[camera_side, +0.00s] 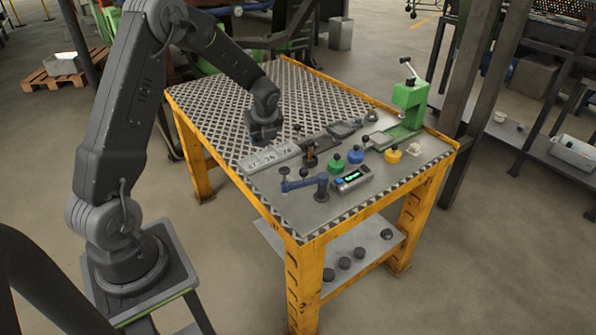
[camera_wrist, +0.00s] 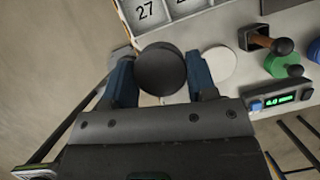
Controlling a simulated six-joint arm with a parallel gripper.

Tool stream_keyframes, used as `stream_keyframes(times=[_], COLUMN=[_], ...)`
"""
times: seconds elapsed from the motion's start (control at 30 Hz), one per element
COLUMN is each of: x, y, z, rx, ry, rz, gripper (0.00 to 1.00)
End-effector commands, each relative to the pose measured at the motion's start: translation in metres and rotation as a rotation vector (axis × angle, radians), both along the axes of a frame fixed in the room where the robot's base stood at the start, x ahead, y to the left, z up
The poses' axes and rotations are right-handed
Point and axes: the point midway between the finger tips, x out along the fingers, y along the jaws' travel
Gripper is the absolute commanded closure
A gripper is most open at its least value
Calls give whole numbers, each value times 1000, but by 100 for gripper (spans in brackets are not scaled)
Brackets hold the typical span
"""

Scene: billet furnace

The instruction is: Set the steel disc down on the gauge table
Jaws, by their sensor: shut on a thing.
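The steel disc (camera_wrist: 160,69) is dark and round. In the wrist view it sits between the two blue fingers of my gripper (camera_wrist: 161,82), which are shut on it. In the side view my gripper (camera_side: 263,135) hangs over the workbench, by the numbered tray, and the disc is hard to tell from the dark jaws. A pale round plate (camera_wrist: 218,64), likely the gauge table, shows just right of the right finger, partly covered by it. I cannot make it out clearly in the side view.
The numbered tray (camera_side: 268,157) lies near the gripper. A blue bracket with a dark post (camera_side: 321,186), a lit readout (camera_side: 352,180), green (camera_side: 336,162), blue (camera_side: 356,155) and yellow (camera_side: 393,155) knobs stand to the right. A green press (camera_side: 410,95) stands behind them.

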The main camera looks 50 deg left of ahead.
Motion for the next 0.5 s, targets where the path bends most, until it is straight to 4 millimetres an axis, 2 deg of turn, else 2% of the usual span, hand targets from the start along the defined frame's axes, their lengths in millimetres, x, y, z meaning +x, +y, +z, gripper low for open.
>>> stream_keyframes(times=[0.3,0.5], x=[50,75], y=[-45,-66], z=[-40,-59], rx=[0,1], ry=[1,0], rz=[-6,-3], gripper=[85,85])
